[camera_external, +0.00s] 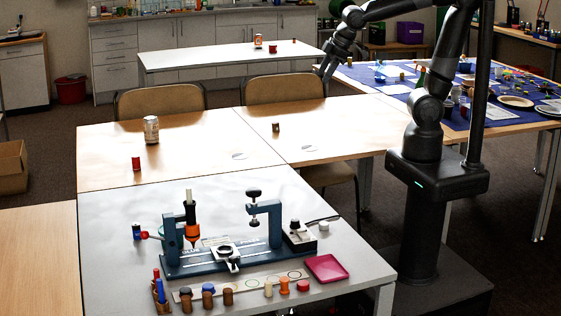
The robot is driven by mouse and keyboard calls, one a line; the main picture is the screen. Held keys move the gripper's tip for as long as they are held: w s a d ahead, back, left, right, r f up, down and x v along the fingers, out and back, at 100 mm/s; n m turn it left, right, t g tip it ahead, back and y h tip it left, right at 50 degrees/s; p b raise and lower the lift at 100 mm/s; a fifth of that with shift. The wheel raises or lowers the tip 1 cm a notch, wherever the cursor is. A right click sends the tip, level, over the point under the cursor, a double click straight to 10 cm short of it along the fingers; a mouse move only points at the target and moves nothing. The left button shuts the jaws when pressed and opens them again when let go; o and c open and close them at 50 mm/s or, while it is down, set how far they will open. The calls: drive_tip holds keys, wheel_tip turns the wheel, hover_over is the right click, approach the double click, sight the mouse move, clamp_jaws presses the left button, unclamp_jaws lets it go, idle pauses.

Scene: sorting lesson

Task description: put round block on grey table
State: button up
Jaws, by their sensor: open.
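Several small round blocks are in view, and I cannot tell which one the task names. A red round block (136,163) stands on the left wooden table (190,170). A small brown round block (275,127) stands on the right wooden table (345,120). The grey table (110,225) is in front and carries a blue clamp-like apparatus (215,262) and other items. My gripper (327,70) is at the upper middle, open, by the right end of the far white table, apart from these blocks. Its fingertips are small and dark, and nothing shows between them.
A can (151,130) stands on the left wooden table. The far white table (200,59) holds a small jar (258,41) and a red block (272,48). A pink tray (326,268) lies on the grey table, whose left part is clear. A cluttered blue-covered table stands right.

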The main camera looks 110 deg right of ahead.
drive_tip(key=w+d+f+m+g+h, duration=0.1)
drive_tip(key=w+d+f, duration=0.15)
drive_tip(key=d, duration=0.45)
drive_tip(key=w+d+f+m, duration=0.1)
drive_tip(key=w+d+f, duration=0.1)
drive_tip(key=w+d, duration=0.35)
drive_tip(key=m, duration=0.5)
approach(276, 123)
drive_tip(key=shift+g, duration=0.3)
drive_tip(key=x, duration=0.4)
drive_tip(key=shift+w+d+f, duration=0.1)
drive_tip(key=shift+d+f, duration=0.15)
drive_tip(key=shift+d, duration=0.1)
drive_tip(key=shift+d+x, duration=0.2)
drive_tip(key=shift+x, duration=2.7)
drive_tip(key=shift+r, duration=0.15)
drive_tip(key=shift+c, duration=0.4)
drive_tip(key=c, duration=1)
drive_tip(key=shift+c, duration=0.2)
